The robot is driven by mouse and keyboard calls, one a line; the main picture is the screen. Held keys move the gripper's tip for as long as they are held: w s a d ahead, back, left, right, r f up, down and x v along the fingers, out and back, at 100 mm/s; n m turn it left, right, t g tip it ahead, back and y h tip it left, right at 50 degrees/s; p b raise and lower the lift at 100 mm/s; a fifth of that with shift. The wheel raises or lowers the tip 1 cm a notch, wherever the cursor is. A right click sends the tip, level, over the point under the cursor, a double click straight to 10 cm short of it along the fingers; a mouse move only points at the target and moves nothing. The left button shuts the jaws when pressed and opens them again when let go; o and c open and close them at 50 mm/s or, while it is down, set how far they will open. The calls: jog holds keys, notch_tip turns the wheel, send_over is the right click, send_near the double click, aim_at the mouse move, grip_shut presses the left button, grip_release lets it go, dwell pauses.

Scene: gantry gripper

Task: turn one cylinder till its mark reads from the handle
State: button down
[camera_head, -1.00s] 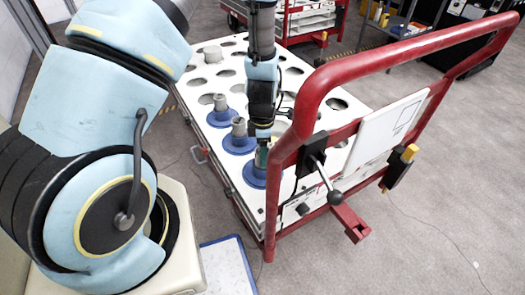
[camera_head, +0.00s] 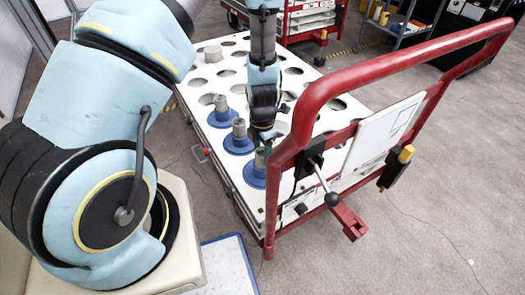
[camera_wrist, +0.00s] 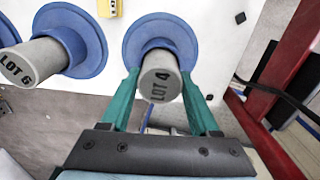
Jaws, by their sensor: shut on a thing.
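In the wrist view, a grey cylinder (camera_wrist: 160,83) marked "LOT 4" stands on a round blue base (camera_wrist: 162,30). Its mark runs steeply up the picture, almost crosswise to the "LOT 6" mark on the neighbouring cylinder (camera_wrist: 31,62). My gripper (camera_wrist: 159,76) has its two green fingers shut on the "LOT 4" cylinder, one at each side. In the head view, my gripper (camera_head: 265,137) points down at the nearest cylinder, mostly hidden, on its blue base (camera_head: 252,175). The red handle (camera_head: 415,62) rises close by at the right.
Two more cylinders (camera_head: 239,128) (camera_head: 220,103) stand in a row on blue bases. The white cart top (camera_head: 228,165) has several empty round holes. A white panel (camera_head: 392,124) and black-knobbed lever (camera_head: 332,199) sit on the red frame. A yellow tag (camera_wrist: 110,8) lies between bases.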

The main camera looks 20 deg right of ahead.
jog(key=shift+c, duration=0.2)
grip_release()
notch_tip(320, 180, up, 10)
jog(key=shift+f+p, duration=0.1)
jog(key=shift+p, duration=0.7)
jog(key=w+a+r+m+h+p, duration=0.15)
jog(key=a+r+m+p, duration=0.35)
jog(key=r, duration=0.5)
jog(key=w+a+r+m+p, duration=0.2)
jog(key=a+r+m, duration=0.4)
jog(key=a+r, duration=0.3)
jog(key=s+a+r+m+t+y+p, duration=0.1)
jog(key=a+r+m+p, duration=0.3)
jog(key=a+r+m, duration=0.6)
notch_tip(320, 180, up, 3)
jog(key=shift+s+a+f+m+t, duration=0.2)
jog(key=shift+s+a+m+t, duration=0.15)
jog(key=shift+s+a, duration=0.3)
